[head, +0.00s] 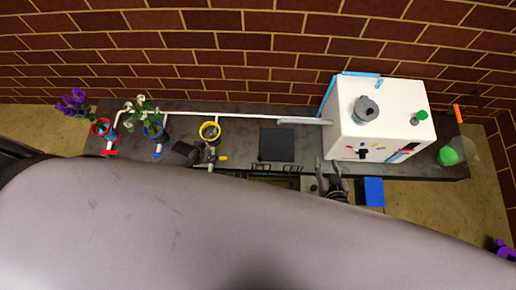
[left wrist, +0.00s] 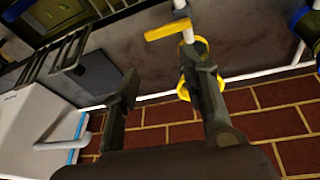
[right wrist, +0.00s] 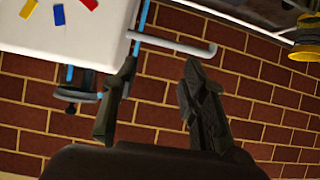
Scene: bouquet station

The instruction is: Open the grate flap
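The barred black grate (head: 276,168) is at the front edge of the dark counter, partly hidden by my own body in the head view. It also shows at the upper left of the left wrist view (left wrist: 52,58), beside a dark square panel (left wrist: 97,72). Whether the flap is raised or closed is unclear. My left gripper (left wrist: 165,88) is open and empty, near the yellow ring and apart from the grate. My right gripper (right wrist: 157,82) is open and empty; in the head view (head: 332,182) it is right of the grate, in front of the white box.
The white box (head: 400,118) stands right of the panel. A yellow ring (head: 210,131), blue ring (head: 153,130) and red ring (head: 101,127) sit along a white pipe (head: 250,115) at left, with flowers in two. A blue block (head: 374,192) is at the front right.

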